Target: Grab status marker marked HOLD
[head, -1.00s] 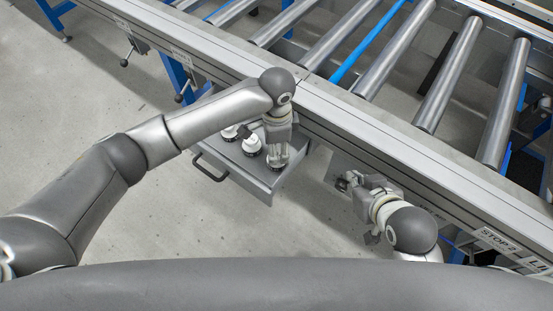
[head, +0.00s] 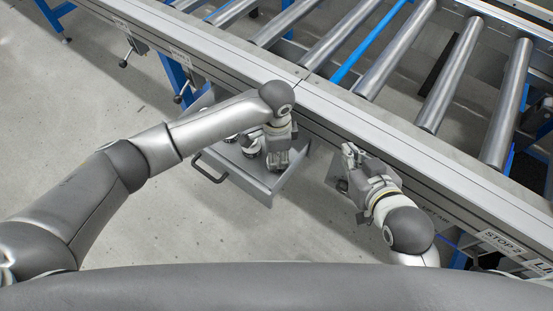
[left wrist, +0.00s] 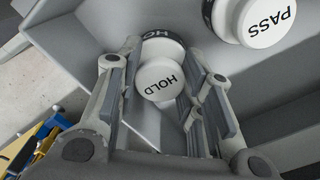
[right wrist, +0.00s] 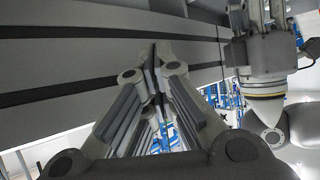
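The status marker marked HOLD (left wrist: 160,80) has a white round top and a darker lettered base. It stands in the open grey drawer (head: 262,190). My left gripper (head: 277,167) points down into the drawer; in the left wrist view its fingers (left wrist: 165,95) are open, one on each side of the HOLD top. In the head view the gripper hides this marker. A white marker marked PASS (left wrist: 258,22) stands beside it. My right gripper (head: 351,153) is near the conveyor's side rail; in the right wrist view its fingertips (right wrist: 157,75) meet, empty.
Markers (head: 249,148) show partly in the drawer behind the left gripper. The drawer handle (head: 209,167) faces left. The conveyor frame (head: 330,100) with metal rollers (head: 375,65) runs diagonally above the drawer. The floor to the left of the drawer is clear.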

